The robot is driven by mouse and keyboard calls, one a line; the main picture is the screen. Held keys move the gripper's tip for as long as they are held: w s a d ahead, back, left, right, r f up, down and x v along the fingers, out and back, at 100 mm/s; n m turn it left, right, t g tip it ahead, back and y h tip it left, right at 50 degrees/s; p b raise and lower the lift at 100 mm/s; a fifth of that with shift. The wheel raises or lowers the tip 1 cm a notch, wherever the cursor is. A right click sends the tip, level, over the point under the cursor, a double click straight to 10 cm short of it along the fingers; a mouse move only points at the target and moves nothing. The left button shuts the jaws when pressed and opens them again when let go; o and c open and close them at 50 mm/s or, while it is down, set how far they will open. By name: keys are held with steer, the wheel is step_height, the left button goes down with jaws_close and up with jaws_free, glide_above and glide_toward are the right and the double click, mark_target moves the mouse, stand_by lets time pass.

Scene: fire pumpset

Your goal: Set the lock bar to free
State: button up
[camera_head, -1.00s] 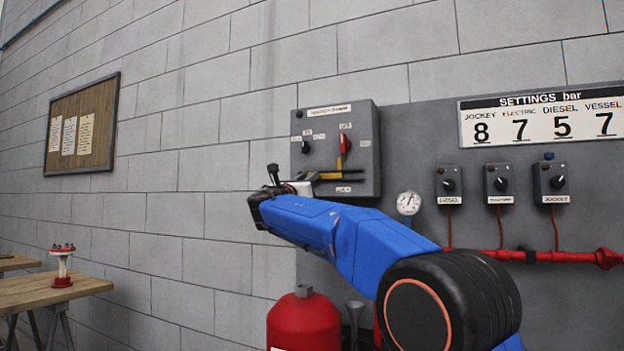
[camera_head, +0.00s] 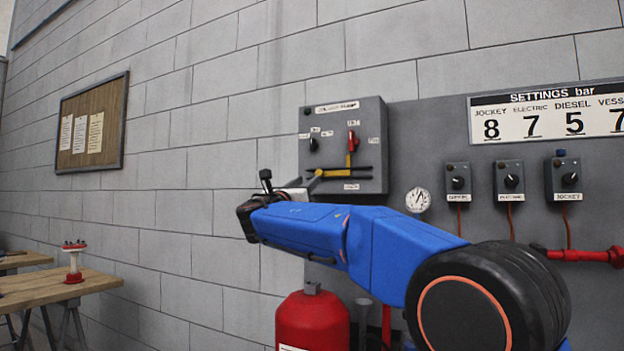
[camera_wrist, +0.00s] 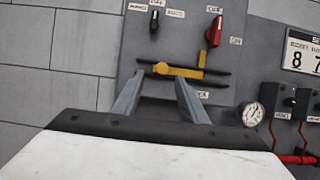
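The yellow lock bar (camera_wrist: 180,71) lies across a dark horizontal slot on the grey control box (camera_head: 377,120). Its upright tab reaches up to just below the red switch handle (camera_wrist: 214,32). The bar also shows in the head view (camera_head: 331,173), partly hidden at its left by my gripper. In the wrist view my gripper (camera_wrist: 158,82) is open and empty. Its two grey fingers point up at the box and straddle the bar's left part from slightly below. I cannot tell whether they touch it. A black switch knob (camera_wrist: 154,24) sits upper left of the bar.
Right of the box are a round gauge (camera_head: 418,200), small grey knob boxes (camera_head: 457,183) and a red pipe (camera_head: 585,255). A red cylinder (camera_head: 312,320) stands below. A wooden table (camera_head: 60,288) is at the left.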

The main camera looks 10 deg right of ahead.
steer(key=v, duration=1)
steer(key=shift+a, duration=0.1)
